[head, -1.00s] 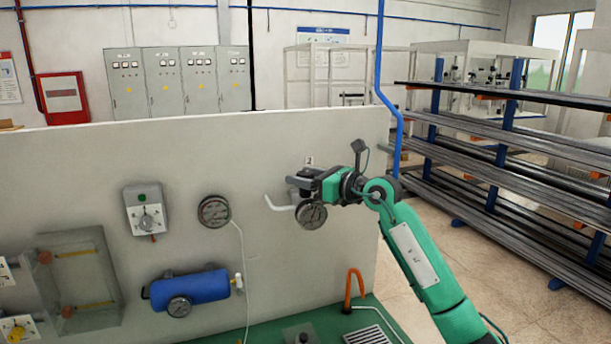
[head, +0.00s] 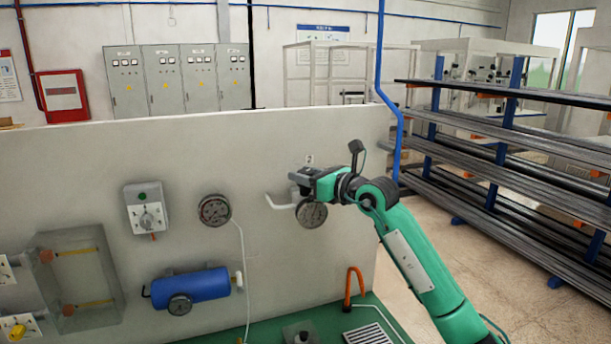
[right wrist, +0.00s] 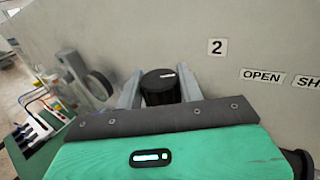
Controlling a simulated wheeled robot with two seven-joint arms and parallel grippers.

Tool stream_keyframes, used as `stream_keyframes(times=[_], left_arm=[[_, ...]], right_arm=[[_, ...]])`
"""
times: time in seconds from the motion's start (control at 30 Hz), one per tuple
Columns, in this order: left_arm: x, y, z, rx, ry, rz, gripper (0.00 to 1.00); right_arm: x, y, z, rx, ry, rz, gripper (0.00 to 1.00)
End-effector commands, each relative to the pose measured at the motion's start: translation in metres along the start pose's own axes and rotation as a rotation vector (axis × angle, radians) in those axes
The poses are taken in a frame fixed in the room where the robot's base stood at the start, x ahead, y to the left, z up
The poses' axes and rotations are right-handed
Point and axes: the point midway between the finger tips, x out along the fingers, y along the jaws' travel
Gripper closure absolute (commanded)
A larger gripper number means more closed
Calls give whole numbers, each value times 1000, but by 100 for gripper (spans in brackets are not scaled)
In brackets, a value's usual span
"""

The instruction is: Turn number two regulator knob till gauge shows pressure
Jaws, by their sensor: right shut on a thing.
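The black number two regulator knob (right wrist: 160,87) sits between the fingers of my right gripper in the right wrist view, below the "2" label (right wrist: 217,46). My right gripper (right wrist: 160,92) is shut on this knob. In the head view the right gripper (head: 298,180) is at the panel, and the knob is hidden behind it. The round pressure gauge (head: 311,213) hangs just below the gripper; its needle is too small to read. My left gripper is not in view.
Another gauge (head: 214,210), a grey switch box (head: 147,208) and a blue tank (head: 190,287) are on the panel (head: 90,170) to the left. An orange hook-shaped handle (head: 353,286) stands on the green bench below. Racks of long bars (head: 500,150) stand at the right.

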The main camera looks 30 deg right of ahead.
Motion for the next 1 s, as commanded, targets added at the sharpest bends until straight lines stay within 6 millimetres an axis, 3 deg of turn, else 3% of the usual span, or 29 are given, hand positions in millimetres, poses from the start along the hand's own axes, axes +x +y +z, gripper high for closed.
stream_keyframes(times=[0.17, 0.2, 0.27, 0.67, 0.77, 1.0], left_arm=[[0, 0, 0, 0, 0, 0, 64], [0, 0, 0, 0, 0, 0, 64], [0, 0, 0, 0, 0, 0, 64], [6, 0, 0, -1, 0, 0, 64], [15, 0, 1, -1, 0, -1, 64], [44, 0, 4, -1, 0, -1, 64]], right_arm=[[0, 0, 0, 0, -1, 1, 85], [0, 0, 0, 0, -1, 1, 55], [0, 0, 0, 0, -1, 1, 43], [-8, 0, -2, -1, -1, 1, 42], [-22, 0, -4, -2, -2, 0, 42], [-78, -1, -7, -4, -1, -1, 42]])
